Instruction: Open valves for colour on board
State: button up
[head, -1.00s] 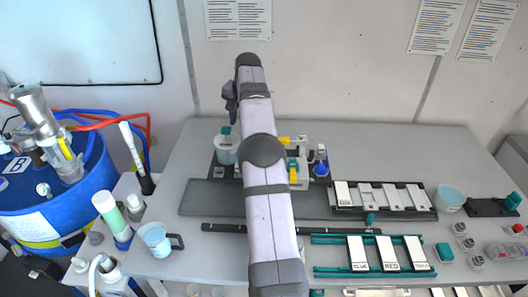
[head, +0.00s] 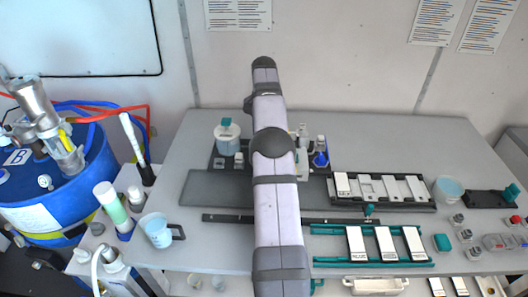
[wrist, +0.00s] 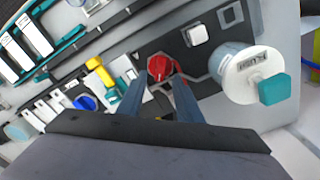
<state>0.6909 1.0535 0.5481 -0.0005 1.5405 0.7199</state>
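The valve board (wrist: 207,75) is dark, with a red valve knob (wrist: 160,66), a yellow valve (wrist: 98,70) and a blue round part (wrist: 87,102) in the wrist view. My gripper (wrist: 161,78) is open, its two fingertips apart at either side of the red knob; I cannot tell whether they touch it. In the head view my arm hides the gripper, the red knob and the yellow valve. The blue part (head: 320,159) shows right of my arm. White label cards (head: 385,243) stand on a teal rack (head: 325,229) at the front right.
A white jar labelled FLUSH (wrist: 235,65), with a teal handle, stands close beside the gripper; the jar also shows in the head view (head: 227,141). A black rack (head: 385,207) is at the right. A blue drum (head: 60,200) and a cup (head: 157,232) are at the left.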

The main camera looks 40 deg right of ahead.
jog(key=shift+f+p, duration=0.4)
jog(key=shift+f, duration=1.75)
grip_shut()
